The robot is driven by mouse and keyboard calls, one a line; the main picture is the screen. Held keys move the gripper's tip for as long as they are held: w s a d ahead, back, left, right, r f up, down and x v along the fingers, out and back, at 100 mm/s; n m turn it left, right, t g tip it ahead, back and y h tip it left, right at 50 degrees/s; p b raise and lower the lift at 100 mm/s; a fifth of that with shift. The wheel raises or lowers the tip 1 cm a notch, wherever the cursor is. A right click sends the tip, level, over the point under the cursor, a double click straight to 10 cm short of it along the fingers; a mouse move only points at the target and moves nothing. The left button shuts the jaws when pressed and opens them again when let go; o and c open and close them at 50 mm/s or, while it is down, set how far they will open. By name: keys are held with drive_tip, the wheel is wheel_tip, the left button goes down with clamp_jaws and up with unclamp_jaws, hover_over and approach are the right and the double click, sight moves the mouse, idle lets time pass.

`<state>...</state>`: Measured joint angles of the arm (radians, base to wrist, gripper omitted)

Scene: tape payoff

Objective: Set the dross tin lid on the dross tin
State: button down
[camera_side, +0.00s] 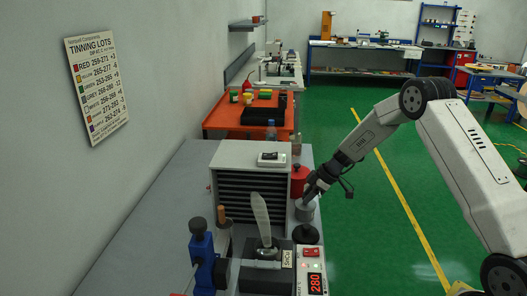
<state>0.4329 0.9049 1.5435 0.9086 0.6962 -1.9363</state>
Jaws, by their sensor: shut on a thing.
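My gripper (310,196) is at the right edge of the grey bench, pointing down and to the left. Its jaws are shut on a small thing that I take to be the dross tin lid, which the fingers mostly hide. A short grey round tin (304,212), seemingly the dross tin, stands directly below the fingertips. I cannot tell from this view whether the held lid touches the tin or is just above it.
A black round piece (306,234) sits just in front of the tin. A red can (299,178) stands behind it. A grey drawer cabinet (240,157) is to the left. A soldering unit reading 280 (315,282) is in front. Green floor lies right of the bench.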

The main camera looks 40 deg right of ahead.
drive_tip(key=shift+f, duration=0.15)
unclamp_jaws()
idle(0.4)
drive_tip(key=shift+r, duration=3.55)
